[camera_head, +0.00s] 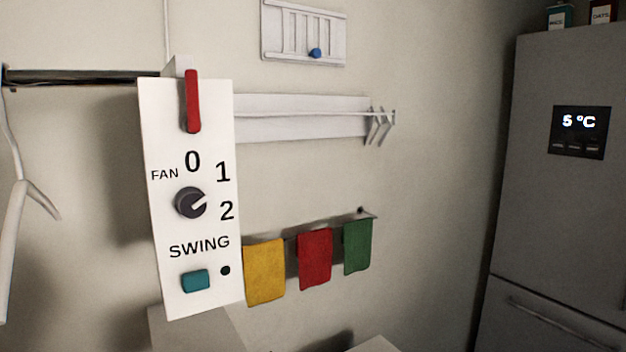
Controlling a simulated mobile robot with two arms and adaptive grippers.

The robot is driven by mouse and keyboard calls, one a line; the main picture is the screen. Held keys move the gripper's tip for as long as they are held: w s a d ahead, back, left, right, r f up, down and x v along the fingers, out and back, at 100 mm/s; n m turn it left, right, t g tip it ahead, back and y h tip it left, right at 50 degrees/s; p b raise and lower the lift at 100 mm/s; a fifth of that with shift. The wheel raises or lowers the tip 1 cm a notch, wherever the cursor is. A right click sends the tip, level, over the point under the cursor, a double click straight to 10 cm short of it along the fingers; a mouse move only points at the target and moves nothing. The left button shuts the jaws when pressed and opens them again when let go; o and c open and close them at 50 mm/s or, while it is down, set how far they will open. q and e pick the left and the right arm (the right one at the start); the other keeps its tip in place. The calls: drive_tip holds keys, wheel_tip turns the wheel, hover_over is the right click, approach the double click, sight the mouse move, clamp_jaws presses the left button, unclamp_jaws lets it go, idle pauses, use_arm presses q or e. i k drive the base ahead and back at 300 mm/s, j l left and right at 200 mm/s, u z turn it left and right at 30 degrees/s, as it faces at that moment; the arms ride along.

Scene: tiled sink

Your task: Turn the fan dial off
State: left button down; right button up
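The fan dial (190,203) is a dark round knob on a white control panel (165,240) at the left of the head view. Its white pointer mark aims right and slightly up, between the printed 1 and 2; I cannot tell which number it is set to. The 0 is printed straight above the dial. A red lever (192,101) is at the panel's top. A teal button (195,280) and a small dark dot (225,270) sit below the word SWING. Nothing touches the dial. Neither of my grippers is in view.
A dark rail (85,77) and a white hanger (14,225) are left of the panel. Yellow (264,272), red (315,259) and green (357,246) cloths hang at right. A grey fridge (560,210) stands far right. The space before the panel looks clear.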

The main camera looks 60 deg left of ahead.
sight(190, 201)
drive_tip(key=u, duration=2.45)
